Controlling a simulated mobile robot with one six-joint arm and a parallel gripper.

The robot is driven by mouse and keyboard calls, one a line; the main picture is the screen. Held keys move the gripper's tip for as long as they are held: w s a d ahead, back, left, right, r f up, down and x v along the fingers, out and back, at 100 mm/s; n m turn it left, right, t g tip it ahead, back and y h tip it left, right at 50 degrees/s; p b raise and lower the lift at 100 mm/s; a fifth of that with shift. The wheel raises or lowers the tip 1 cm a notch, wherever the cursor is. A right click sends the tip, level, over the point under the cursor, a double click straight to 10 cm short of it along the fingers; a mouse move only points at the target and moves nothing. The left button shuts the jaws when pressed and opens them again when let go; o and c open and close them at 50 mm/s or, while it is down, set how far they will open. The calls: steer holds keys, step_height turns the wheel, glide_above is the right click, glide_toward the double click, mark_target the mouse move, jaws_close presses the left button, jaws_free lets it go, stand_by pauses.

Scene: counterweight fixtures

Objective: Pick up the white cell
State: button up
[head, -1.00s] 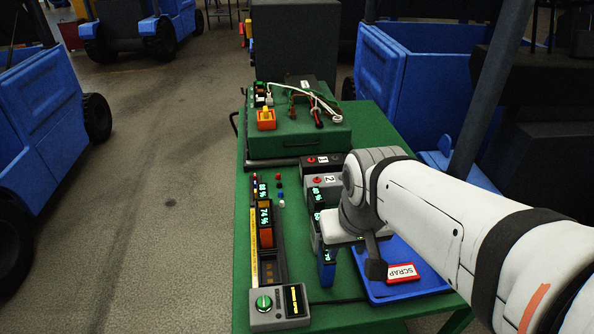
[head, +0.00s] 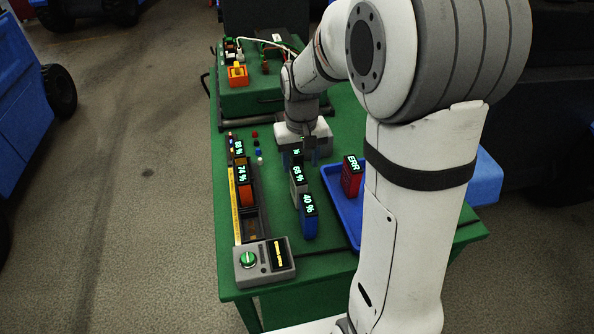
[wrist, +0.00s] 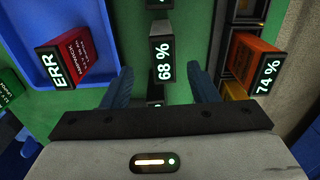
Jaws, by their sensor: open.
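The white cell (head: 299,190) stands upright on the green table, in a row with other cells. Its display reads 68 %. In the wrist view the white cell (wrist: 162,62) lies ahead of the fingertips, near the middle of the gap. My gripper (head: 302,157) is open, pointing down just behind the white cell in the head view. Its two blue fingers (wrist: 160,82) are spread apart with no cell clasped. Another cell (wrist: 155,103) shows between the fingers, mostly hidden by the gripper body. The blue cell (head: 309,220), reading 40 %, stands nearer the head camera.
A red ERR cell (head: 351,178) stands in the blue tray (head: 345,216) on the right. An orange cell (head: 245,190) reading 74 % sits in the dark rack on the left. A control box (head: 264,262) with a green knob is at the front. Green table is bare between rack and row.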

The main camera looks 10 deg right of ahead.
mark_target(298, 176)
steer(key=shift+w+f, duration=0.3)
steer(key=shift+f, duration=0.15)
steer(key=f, duration=0.7)
steer(key=shift+s+a+f, duration=0.1)
steer(key=shift+a+f, duration=0.1)
steer(key=shift+f, duration=0.05)
steer(key=shift+c, duration=0.4)
jaws_close()
